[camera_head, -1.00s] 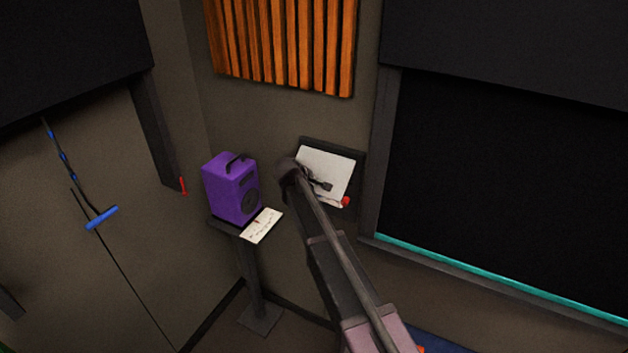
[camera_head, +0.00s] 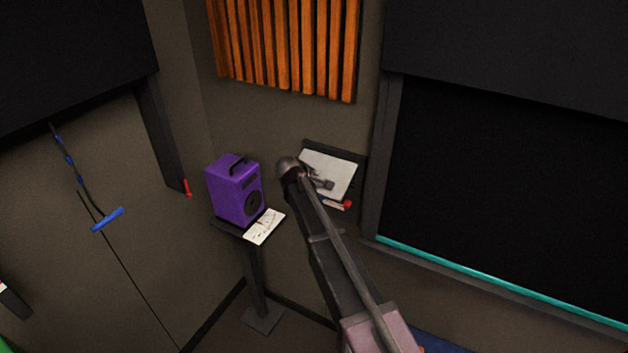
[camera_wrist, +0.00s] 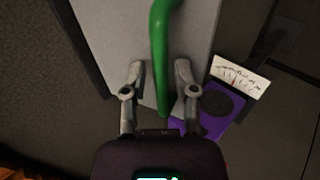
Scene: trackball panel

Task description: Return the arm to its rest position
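My gripper (camera_head: 324,184) is at the end of my arm, in front of a pale panel (camera_head: 341,166) in a dark frame on the wall. In the wrist view my gripper (camera_wrist: 160,65) has its two grey fingers spread apart. A curved green strip or cord (camera_wrist: 160,40) shows between and beyond the fingers, with a gap on each side. The pale grey panel (camera_wrist: 205,30) lies behind it. In the head view my arm hides part of the panel's left side and lower edge. A small red knob or ball (camera_head: 347,204) is at the panel's lower right.
A purple speaker box (camera_head: 232,190) and a white meter card (camera_head: 264,227) sit on a dark stand (camera_head: 258,290) left of my arm. Both also show in the wrist view. A large dark window with a teal sill (camera_head: 480,273) is at right. Orange slats (camera_head: 285,45) hang above.

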